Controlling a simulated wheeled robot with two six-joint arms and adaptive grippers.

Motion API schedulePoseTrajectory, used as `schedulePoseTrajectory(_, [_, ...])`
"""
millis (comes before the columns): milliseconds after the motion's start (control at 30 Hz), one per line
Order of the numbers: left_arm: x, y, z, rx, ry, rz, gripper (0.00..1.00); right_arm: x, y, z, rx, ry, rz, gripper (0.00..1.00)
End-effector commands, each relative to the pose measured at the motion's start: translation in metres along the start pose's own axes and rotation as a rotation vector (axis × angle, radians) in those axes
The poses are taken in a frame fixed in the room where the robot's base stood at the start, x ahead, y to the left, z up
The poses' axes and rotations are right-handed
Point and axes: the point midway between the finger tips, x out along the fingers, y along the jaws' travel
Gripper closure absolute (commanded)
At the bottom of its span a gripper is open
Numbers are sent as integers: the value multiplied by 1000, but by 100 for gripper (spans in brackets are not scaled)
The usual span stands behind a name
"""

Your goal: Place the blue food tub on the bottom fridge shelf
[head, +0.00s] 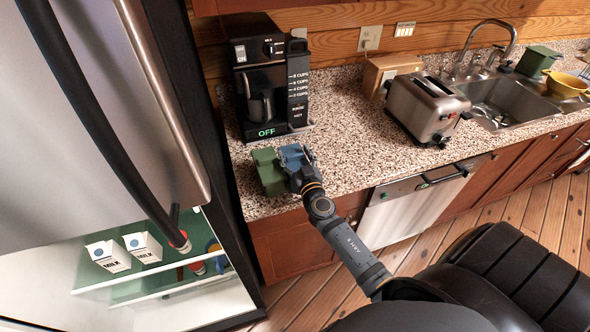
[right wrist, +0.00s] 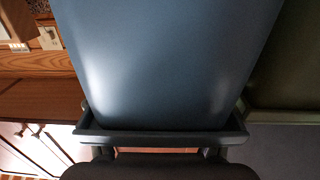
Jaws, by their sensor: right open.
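The blue food tub (head: 291,153) stands on the speckled counter near its front edge, below the coffee maker. In the right wrist view the blue tub (right wrist: 165,65) fills the middle, close up. My right gripper (head: 300,169) is at the tub with its jaws open, one finger at each side of the tub; contact cannot be told. The fridge (head: 80,180) stands at the left. Its lit interior shows low down, with a pale shelf edge (head: 172,290); which shelf is the bottom one cannot be told. My left gripper is not in view.
A green tub (head: 268,172) stands close beside the blue one, to its left. Milk cartons (head: 109,256) and several bottles occupy the fridge shelf. A coffee maker (head: 263,75) and toaster (head: 427,106) stand behind and right. Counter between them is clear.

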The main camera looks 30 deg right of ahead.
Motion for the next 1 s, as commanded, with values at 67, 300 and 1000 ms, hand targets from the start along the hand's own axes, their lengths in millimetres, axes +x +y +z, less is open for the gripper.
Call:
schedulePoseTrajectory(67, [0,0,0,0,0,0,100,0,0,1,0,-1,0,32])
schedulePoseTrajectory(300, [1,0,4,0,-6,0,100,0,0,1,0,-1,0,52])
schedulePoseTrajectory(1000, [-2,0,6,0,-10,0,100,-1,0,-3,0,0,0,100])
